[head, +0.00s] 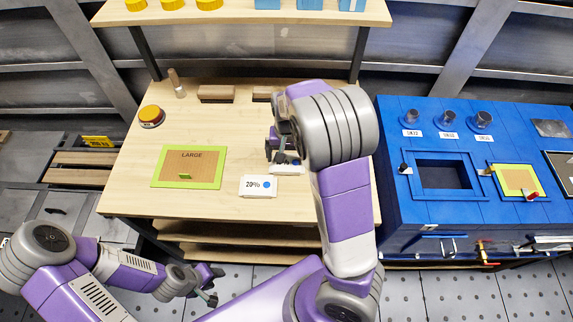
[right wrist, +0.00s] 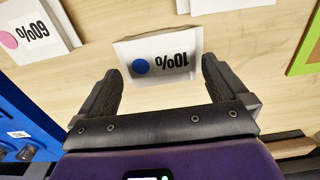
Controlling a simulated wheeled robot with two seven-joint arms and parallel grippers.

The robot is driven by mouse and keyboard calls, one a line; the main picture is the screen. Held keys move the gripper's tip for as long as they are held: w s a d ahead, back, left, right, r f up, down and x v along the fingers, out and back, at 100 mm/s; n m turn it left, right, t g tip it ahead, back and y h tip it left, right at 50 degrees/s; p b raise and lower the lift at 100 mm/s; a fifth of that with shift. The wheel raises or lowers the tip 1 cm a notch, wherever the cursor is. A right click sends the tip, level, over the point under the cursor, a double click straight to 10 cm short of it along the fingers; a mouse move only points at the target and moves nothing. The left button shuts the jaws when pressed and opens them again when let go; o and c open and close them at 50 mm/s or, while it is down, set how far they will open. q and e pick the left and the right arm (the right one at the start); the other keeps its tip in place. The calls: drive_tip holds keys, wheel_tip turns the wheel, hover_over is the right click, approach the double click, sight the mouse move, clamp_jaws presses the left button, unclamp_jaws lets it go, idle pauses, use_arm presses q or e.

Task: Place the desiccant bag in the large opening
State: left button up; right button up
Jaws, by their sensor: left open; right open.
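A white desiccant bag marked 10% with a blue dot (right wrist: 165,58) lies on the wooden table, between and just ahead of the fingers of my right gripper (right wrist: 160,66). That gripper is open and not closed on the bag. In the head view my right gripper (head: 284,158) hangs over the bag and partly hides it. A second bag, marked 20% with a blue dot (head: 258,187), lies nearer me. A bag marked 60% with a pink dot (right wrist: 30,32) lies to one side. The dark large opening (head: 446,174) is uncovered in the blue cabinet. My left gripper (head: 208,284) is open and empty, low at left.
A green-edged panel labelled LARGE (head: 190,168) lies on the table (head: 135,190). A similar green-edged panel (head: 518,180) is on the blue cabinet (head: 410,225). An orange button (head: 151,115) and brown blocks (head: 216,94) stand towards the back. My right arm hides the table's right side.

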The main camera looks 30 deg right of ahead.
sight(287, 163)
wheel_tip(287, 163, down, 4)
drive_tip(key=shift+r+b, duration=0.2)
drive_tip(key=shift+b, duration=0.45)
drive_tip(key=shift+r, duration=0.1)
drive_tip(key=c, duration=0.9)
